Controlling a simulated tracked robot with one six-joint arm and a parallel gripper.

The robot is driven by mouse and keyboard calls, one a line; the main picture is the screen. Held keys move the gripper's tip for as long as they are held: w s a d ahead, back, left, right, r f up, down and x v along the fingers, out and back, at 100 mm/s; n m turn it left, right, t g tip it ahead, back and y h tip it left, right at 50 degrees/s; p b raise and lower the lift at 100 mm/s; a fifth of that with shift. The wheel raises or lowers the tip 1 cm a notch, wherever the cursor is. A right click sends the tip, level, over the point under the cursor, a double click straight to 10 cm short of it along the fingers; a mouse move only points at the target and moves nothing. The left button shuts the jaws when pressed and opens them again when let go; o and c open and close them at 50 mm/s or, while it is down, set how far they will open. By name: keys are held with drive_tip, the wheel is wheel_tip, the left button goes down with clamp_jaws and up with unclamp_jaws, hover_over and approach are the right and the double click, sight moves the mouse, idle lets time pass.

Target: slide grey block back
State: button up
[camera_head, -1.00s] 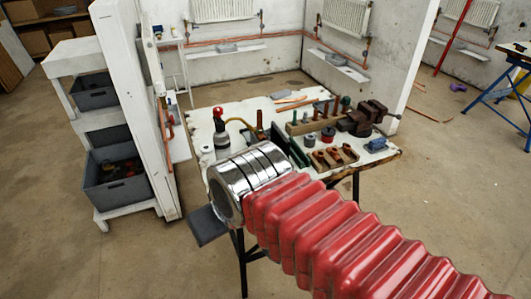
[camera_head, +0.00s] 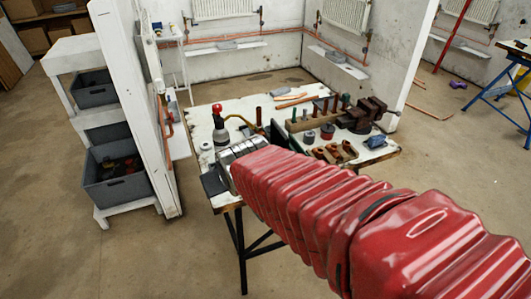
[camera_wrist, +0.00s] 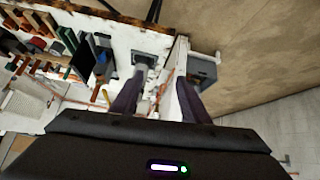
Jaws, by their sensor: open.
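My gripper (camera_wrist: 160,77) is open in the wrist view, its two dark fingers apart with nothing held between them. A small grey block (camera_wrist: 145,60) lies on the white table (camera_wrist: 112,32), near the table's edge and close to the left fingertip. I cannot tell whether the finger touches it. In the head view my arm reaches over the near left part of the table (camera_head: 240,108). My own wrist and red sleeve hide the fingertips and the block there.
A red-topped bottle (camera_head: 219,125) stands behind my wrist. A wooden rack (camera_head: 312,120), a vise (camera_head: 370,110) and a block of copper fittings (camera_head: 333,152) crowd the right side. A white partition (camera_head: 140,110) and a grey crate (camera_head: 118,180) stand left.

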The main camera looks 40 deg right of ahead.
drive_tip(key=w+d+f+m+t+h, duration=0.1)
drive_tip(key=w+d+f, duration=0.1)
drive_tip(key=d+f, duration=0.2)
drive_tip(key=w+d+f+m+t+h, duration=0.1)
drive_tip(key=w+d+f+t, duration=0.1)
drive_tip(key=d, duration=0.8)
drive_tip(key=w+d+f+m+t+h, duration=0.1)
drive_tip(key=w+d+f, duration=0.2)
drive_tip(key=d+f, duration=0.4)
drive_tip(key=shift+w+d+t+h, duration=0.3)
drive_tip(key=shift+w+d, duration=0.05)
drive_tip(key=shift+d, duration=0.05)
